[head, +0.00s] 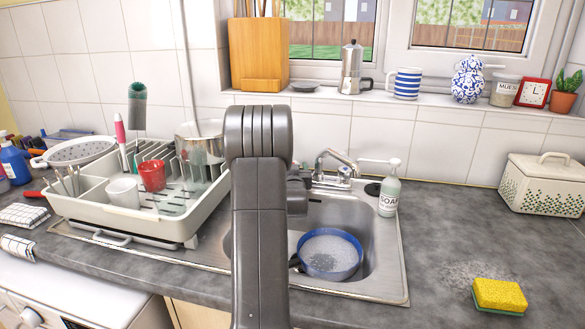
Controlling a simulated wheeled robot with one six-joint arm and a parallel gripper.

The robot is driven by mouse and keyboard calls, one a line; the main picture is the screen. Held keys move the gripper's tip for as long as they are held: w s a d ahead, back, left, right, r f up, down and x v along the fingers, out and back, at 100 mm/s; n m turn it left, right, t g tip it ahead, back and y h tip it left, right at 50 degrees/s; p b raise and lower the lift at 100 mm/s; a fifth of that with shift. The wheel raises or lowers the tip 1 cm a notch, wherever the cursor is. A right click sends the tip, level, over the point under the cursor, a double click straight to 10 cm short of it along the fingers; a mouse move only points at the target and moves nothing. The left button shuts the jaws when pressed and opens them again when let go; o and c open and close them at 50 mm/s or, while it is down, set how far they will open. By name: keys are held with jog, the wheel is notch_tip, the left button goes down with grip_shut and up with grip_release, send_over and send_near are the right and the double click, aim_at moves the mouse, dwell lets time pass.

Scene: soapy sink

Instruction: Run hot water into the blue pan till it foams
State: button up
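The blue pan (333,278) sits in the steel sink basin, with its dark handle pointing left, partly behind my arm. Whitish, speckled foam covers much of its inside, with a greyer patch near the front. The chrome tap (337,158) stands behind the basin, its spout left of and above the pan. I see no clear stream of water. My gripper (298,190) shows only as a dark part beside my arm, left of the tap. Its fingers are hidden or too unclear to tell whether they are open or touch the tap.
A soap bottle (388,195) stands at the basin's back right corner. A dish rack (110,222) with cups fills the left side. A yellow sponge (499,295) lies on the right counter beside a speckled patch. A white box (541,187) stands behind. The counter between is clear.

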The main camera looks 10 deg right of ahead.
jog(key=c, duration=1)
